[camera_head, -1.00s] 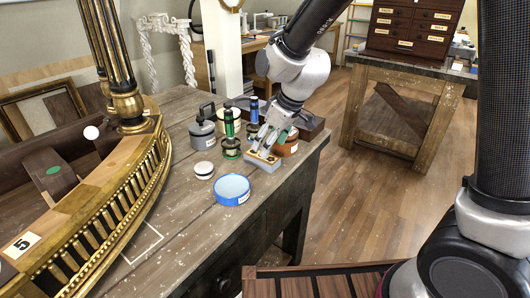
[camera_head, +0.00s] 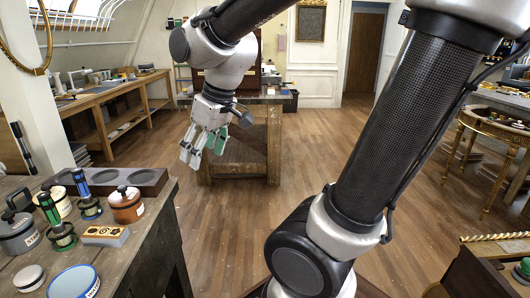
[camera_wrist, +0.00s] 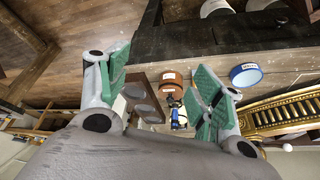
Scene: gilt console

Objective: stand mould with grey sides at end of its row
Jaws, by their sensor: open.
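The mould with grey sides (camera_head: 104,235) lies on the workbench near its right edge in the head view. Its top is tan with dark round marks. It sits between the brown lidded pot (camera_head: 126,205) and the blue-rimmed round dish (camera_head: 75,283). My gripper (camera_head: 203,152) is raised beyond the bench's right edge, over the floor, apart from the mould. Its green-padded fingers are spread and nothing is between them. In the wrist view my gripper (camera_wrist: 160,80) is also open. I cannot make out the mould there.
Two green- and blue-handled stamps (camera_head: 57,222), a grey canister (camera_head: 18,235) and a dark tray with round hollows (camera_head: 128,181) crowd the workbench (camera_head: 137,262). A wooden stand (camera_head: 240,150) is behind my gripper. A gilt table (camera_head: 495,125) stands at right. The middle floor is open.

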